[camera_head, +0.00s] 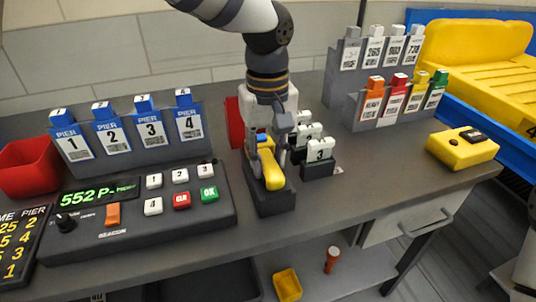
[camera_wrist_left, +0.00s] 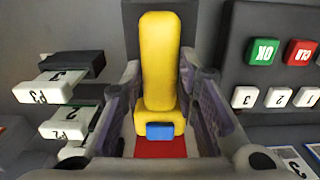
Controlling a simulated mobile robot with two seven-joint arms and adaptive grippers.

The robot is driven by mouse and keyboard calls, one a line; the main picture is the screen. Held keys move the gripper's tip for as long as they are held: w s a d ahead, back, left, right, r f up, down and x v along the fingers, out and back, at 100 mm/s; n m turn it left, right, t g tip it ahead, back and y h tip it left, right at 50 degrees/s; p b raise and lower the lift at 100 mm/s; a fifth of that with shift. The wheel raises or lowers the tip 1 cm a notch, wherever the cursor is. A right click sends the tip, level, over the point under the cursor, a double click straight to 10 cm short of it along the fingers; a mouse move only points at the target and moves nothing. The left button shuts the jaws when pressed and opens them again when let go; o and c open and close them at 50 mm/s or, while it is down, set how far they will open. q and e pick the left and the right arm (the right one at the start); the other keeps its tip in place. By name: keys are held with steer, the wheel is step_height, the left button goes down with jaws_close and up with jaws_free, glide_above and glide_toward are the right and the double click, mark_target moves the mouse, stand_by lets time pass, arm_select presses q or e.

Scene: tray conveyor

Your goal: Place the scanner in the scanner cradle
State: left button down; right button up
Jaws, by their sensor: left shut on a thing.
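The yellow scanner (camera_head: 270,168) with a blue button is in my left gripper (camera_head: 271,148), near the middle of the counter. The dark grey scanner cradle (camera_head: 270,201) is directly under it, and the scanner's front end lies over the cradle's top. I cannot tell whether the scanner rests fully on the cradle. In the left wrist view the scanner (camera_wrist_left: 160,60) is between the two fingers of the left gripper (camera_wrist_left: 160,98), with its blue button toward the camera. The fingers are shut on it.
A keypad console (camera_head: 140,215) stands close left of the cradle. Small numbered blocks (camera_head: 319,152) stand close on its right. Pier tag racks (camera_head: 130,135) and (camera_head: 385,85) stand behind. A yellow box (camera_head: 462,149) sits at the right. The counter between blocks and box is clear.

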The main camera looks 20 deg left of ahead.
mark_target(268, 160)
arm_select(q)
steer(key=c, duration=1.2)
jaws_free()
steer(key=shift+c, duration=0.2)
step_height(268, 160, up, 12)
